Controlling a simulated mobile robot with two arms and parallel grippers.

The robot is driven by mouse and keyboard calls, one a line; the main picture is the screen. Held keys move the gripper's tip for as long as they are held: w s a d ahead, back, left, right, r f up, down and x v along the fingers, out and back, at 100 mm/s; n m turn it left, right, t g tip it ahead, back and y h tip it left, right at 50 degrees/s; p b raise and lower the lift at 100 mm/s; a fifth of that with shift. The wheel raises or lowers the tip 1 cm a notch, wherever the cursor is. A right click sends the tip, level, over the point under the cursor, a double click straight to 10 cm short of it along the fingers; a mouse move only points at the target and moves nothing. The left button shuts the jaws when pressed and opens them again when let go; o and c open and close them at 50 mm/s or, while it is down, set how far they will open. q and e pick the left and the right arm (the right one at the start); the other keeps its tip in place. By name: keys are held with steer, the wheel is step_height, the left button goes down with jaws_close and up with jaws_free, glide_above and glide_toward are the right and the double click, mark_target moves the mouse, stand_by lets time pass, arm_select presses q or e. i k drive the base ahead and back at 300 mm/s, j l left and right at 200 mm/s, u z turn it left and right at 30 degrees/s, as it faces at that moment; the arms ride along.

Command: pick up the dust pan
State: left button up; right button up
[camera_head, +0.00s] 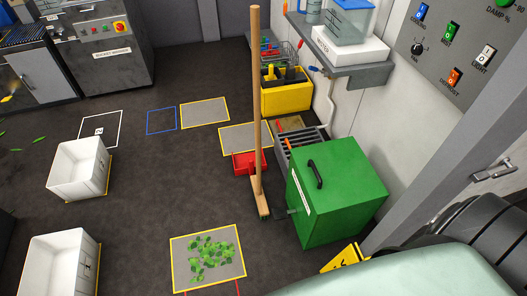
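A small red open pan (249,162), which looks like the dust pan, lies on the dark floor near the middle of the head view. A wooden broom handle (256,90) stands upright in front of it and hides part of it. The broom's head (263,211) rests on the floor beside the green box. Neither of my grippers is in view.
A green box with a black handle (340,195) stands right of the broom. A grey grate (300,142) and yellow bin (287,95) are behind. White crates (76,170) stand left. Green leaves (211,258) lie on a yellow-edged mat (180,275). Middle floor is clear.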

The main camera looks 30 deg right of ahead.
mark_target(245, 164)
steer(key=i+j+z, duration=0.15)
steer(key=i+z, duration=0.25)
steer(key=i+j+z, duration=0.2)
steer(key=z, duration=0.25)
steer(key=i+j+z, duration=0.25)
steer(key=j+z, duration=0.15)
steer(key=i+j+z, duration=0.15)
steer(key=j+z, duration=0.25)
steer(key=i+j+z, duration=0.15)
steer(key=j+z, duration=0.3)
